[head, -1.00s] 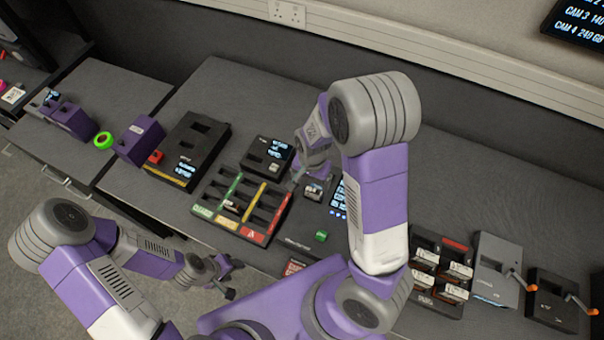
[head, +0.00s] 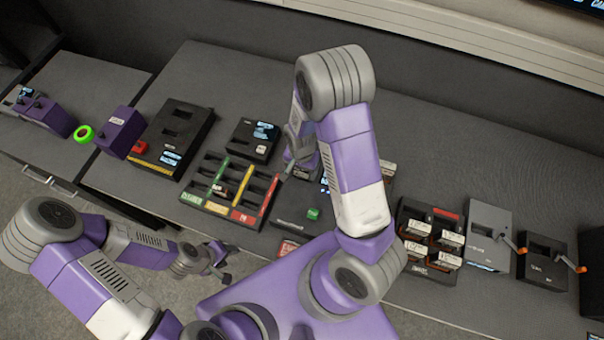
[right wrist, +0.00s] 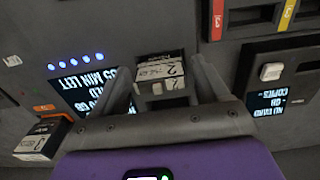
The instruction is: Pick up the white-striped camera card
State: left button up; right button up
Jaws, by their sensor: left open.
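My right gripper (right wrist: 163,66) is open, with one finger on each side of a card (right wrist: 160,72) that has a white label marked 2. The card sits in a dark device with a lit display (right wrist: 90,92), and gaps show between it and the fingers. I cannot make out a white stripe clearly. In the head view my right gripper (head: 293,165) is low over this device, and my arm hides much of it. A second white-labelled card (right wrist: 42,138) is at the lower left of the wrist view. My left gripper (head: 220,262) is open and empty, off the desk's front edge.
A tray with green, yellow and red strips (head: 243,218) lies left of my right gripper. A small box with a display (head: 253,140) is behind it. A card rack (head: 446,215) and crank devices (head: 487,238) stand right. The back right desk is clear.

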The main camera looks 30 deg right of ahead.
jog(key=c, duration=0.7)
jog(key=shift+r, duration=0.15)
jog(key=shift+c, duration=0.2)
